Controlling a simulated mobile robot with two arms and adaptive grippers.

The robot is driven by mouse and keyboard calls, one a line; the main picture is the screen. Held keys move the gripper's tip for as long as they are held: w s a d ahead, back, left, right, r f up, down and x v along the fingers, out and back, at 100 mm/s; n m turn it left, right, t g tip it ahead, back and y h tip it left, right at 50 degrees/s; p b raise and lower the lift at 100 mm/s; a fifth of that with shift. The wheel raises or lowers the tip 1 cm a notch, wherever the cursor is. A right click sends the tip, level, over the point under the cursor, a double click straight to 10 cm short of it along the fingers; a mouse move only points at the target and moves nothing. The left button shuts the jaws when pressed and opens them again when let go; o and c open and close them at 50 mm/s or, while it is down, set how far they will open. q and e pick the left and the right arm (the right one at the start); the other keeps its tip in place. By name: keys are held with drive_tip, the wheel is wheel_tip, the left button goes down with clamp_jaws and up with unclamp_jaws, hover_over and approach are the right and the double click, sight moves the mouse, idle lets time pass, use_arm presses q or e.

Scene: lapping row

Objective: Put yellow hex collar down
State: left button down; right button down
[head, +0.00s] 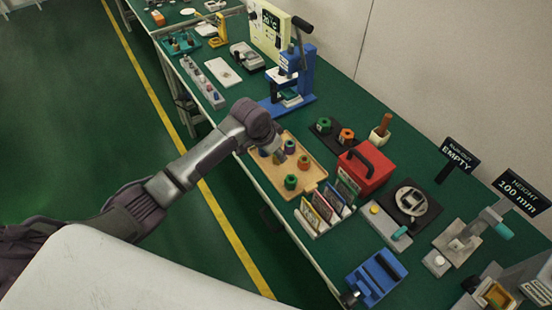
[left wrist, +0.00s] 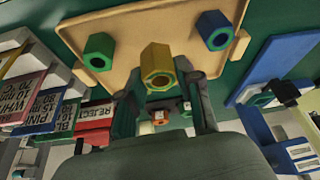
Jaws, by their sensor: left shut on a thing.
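The yellow hex collar (left wrist: 158,66) is between the two fingers of my left gripper (left wrist: 163,100) in the left wrist view. The tray rim also shows in the left wrist view (left wrist: 62,40). I cannot tell whether the collar touches the tray. A green collar (left wrist: 98,50) and a blue collar (left wrist: 214,29) stand on the tray on either side of it, apart from it. My right gripper is not in view.
A blue press (head: 296,75) stands behind the tray. A card rack (head: 312,221) and a red box (head: 366,168) are close on its right. The bench edge runs along the tray's near side.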

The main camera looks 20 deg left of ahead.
sight(276, 162)
use_arm(q)
drive_tip(key=shift+a+f, duration=0.1)
drive_tip(key=shift+f, duration=1.95)
drive_tip(key=shift+f, duration=0.2)
drive_tip(key=c, duration=0.8)
unclamp_jaws()
drive_tip(key=shift+o, duration=0.2)
drive_tip(key=shift+a+r, duration=0.1)
drive_tip(key=shift+r, duration=0.5)
drive_tip(key=v, duration=1.1)
drive_tip(key=shift+s, duration=0.2)
drive_tip(key=shift+r, duration=0.1)
